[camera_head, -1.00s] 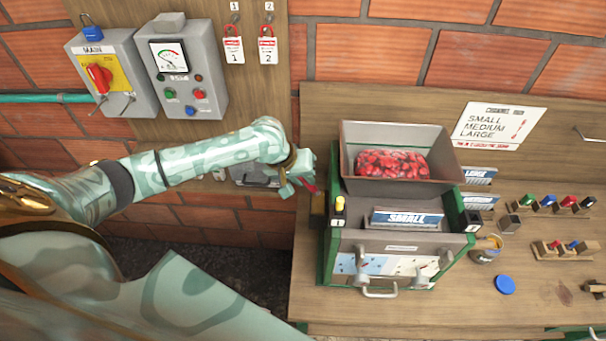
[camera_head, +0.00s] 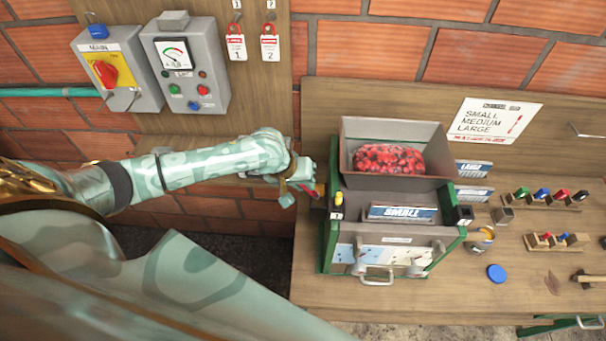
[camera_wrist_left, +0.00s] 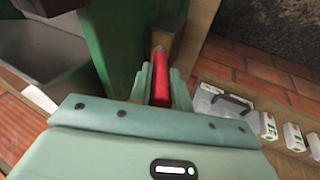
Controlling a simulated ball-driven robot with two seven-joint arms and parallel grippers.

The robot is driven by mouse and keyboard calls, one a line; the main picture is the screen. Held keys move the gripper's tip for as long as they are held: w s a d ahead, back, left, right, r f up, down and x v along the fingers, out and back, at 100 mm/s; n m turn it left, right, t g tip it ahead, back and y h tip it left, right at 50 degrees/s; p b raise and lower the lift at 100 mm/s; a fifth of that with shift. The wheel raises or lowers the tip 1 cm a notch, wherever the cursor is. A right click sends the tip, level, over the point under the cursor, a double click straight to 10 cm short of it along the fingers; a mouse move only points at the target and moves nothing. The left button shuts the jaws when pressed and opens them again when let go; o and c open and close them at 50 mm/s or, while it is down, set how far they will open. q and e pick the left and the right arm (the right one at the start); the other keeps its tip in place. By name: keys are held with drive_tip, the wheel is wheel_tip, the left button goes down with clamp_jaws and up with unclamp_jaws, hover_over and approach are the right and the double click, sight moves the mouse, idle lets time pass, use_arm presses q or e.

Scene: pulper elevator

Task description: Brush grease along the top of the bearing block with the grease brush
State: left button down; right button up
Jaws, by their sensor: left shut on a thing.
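My left gripper (camera_head: 303,188) is beside the left wall of the green pulper (camera_head: 331,232). It is shut on the red handle of the grease brush (camera_wrist_left: 160,78). In the head view only a bit of red shows at the fingertips. In the left wrist view the handle stands between the two fingers and points away toward a brownish part (camera_wrist_left: 163,40) by the green wall. I cannot tell whether that part is the bearing block or belongs to the brush. The bristles are not clearly visible, nor is any contact or grease. My right gripper is out of view.
The hopper (camera_head: 437,165) holds red berries. An open tin (camera_head: 481,242), a blue lid (camera_head: 497,273) and small racks (camera_head: 541,202) lie on the bench right of the pulper. Grey switch boxes (camera_head: 188,90) hang on the wall at left. A grey box (camera_wrist_left: 222,105) shows in the wrist view.

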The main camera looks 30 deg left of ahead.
use_arm(q)
drive_tip(key=shift+s+d, duration=0.1)
drive_tip(key=shift+s, duration=0.05)
drive_tip(key=shift+s+d+f+p, duration=0.1)
drive_tip(key=shift+s+d+p, duration=0.1)
drive_tip(key=shift+s, duration=0.25)
drive_tip(key=shift+s+d+p, duration=0.2)
drive_tip(key=shift+s, duration=0.25)
wheel_tip(320, 180, up, 7)
drive_tip(key=a, duration=0.1)
drive_tip(key=shift+s+a, duration=0.35)
drive_tip(key=shift+a, duration=0.05)
idle(0.4)
